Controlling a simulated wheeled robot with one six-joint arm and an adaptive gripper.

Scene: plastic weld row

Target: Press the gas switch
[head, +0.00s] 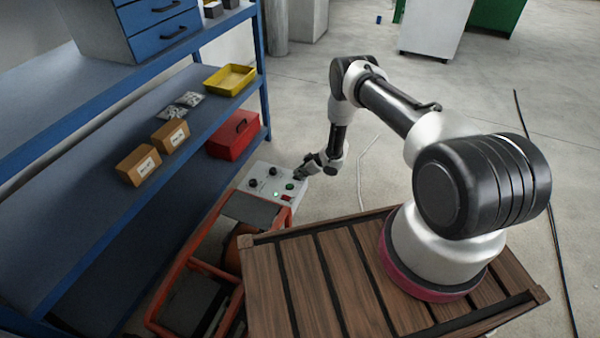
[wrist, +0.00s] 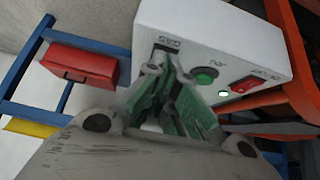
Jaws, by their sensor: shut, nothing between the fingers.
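The white control box (head: 262,180) stands on an orange frame beside the blue shelf. In the wrist view the box (wrist: 215,30) fills the upper right, with an upside-down "GAS" label (wrist: 170,43). My gripper (wrist: 166,72) is shut and empty, its tips just below that label at the panel; the gas switch there is mostly hidden by the fingers, and I cannot tell whether they touch it. A green button (wrist: 205,76) and a red rocker switch (wrist: 245,83) are to the right of the fingers. In the head view my gripper (head: 301,173) is over the box's right side.
A red case (head: 232,135), a yellow tray (head: 230,79) and small cardboard boxes (head: 140,165) sit on the blue shelf (head: 75,215). The orange frame (head: 165,290) stands between the shelf and my wooden-slatted base. Floor to the right of the box is mostly clear.

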